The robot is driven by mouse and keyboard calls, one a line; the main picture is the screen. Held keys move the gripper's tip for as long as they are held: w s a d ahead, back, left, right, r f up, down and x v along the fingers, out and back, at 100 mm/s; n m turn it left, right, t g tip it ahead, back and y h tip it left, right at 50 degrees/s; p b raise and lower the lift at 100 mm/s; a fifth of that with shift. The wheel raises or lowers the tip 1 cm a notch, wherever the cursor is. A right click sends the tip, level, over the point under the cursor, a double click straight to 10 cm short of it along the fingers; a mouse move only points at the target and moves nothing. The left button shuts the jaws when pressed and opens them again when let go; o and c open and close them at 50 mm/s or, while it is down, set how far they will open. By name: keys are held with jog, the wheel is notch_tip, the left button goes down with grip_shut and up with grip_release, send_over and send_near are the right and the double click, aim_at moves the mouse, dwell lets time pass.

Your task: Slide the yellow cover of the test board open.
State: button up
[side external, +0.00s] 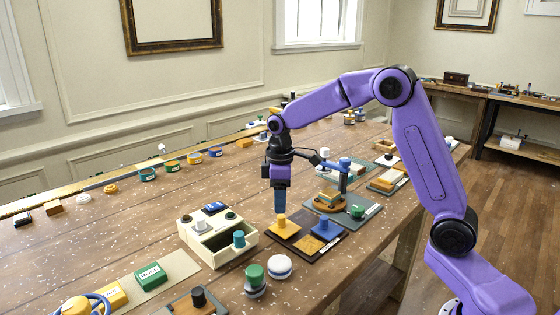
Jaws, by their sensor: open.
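The dark test board (313,252) lies flat on the wooden table near the middle of the side external view. At its left is a cover with a yellow knob (281,222) on a brownish-orange plate. A blue cover with a knob (325,227) is at its right, and a tan square (308,243) shows at the front. My gripper (280,212) points straight down with its blue fingers just above or at the yellow knob. It is open; whether the fingers touch or straddle the knob is too small to tell.
A cream box (217,257) with knobs stands close on the left. A green-and-grey knob piece (254,280) and a white round piece (279,267) stand in front. A board with a stacked round piece (329,203) and a green knob (357,211) lies behind right.

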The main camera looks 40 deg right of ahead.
aim_at(280, 216)
notch_tip(280, 216, up, 13)
jog(key=shift+f, duration=0.15)
dwell(0.5)
jog(key=s+a+f+n, duration=0.1)
jog(key=s+a+f, duration=0.15)
jog(key=s, duration=0.55)
jog(key=s+a+f+n, duration=0.1)
jog(key=s+a+f, duration=0.15)
jog(key=s, duration=0.65)
jog(key=s+a+f+n, duration=0.1)
jog(key=s+a+f, duration=0.15)
jog(key=s, duration=0.55)
jog(key=s+d+f, duration=0.3)
jog(key=s, duration=0.6)
jog(key=shift+s+f+n, duration=0.25)
jog(key=shift+f+n, duration=0.05)
jog(key=shift+f, duration=0.05)
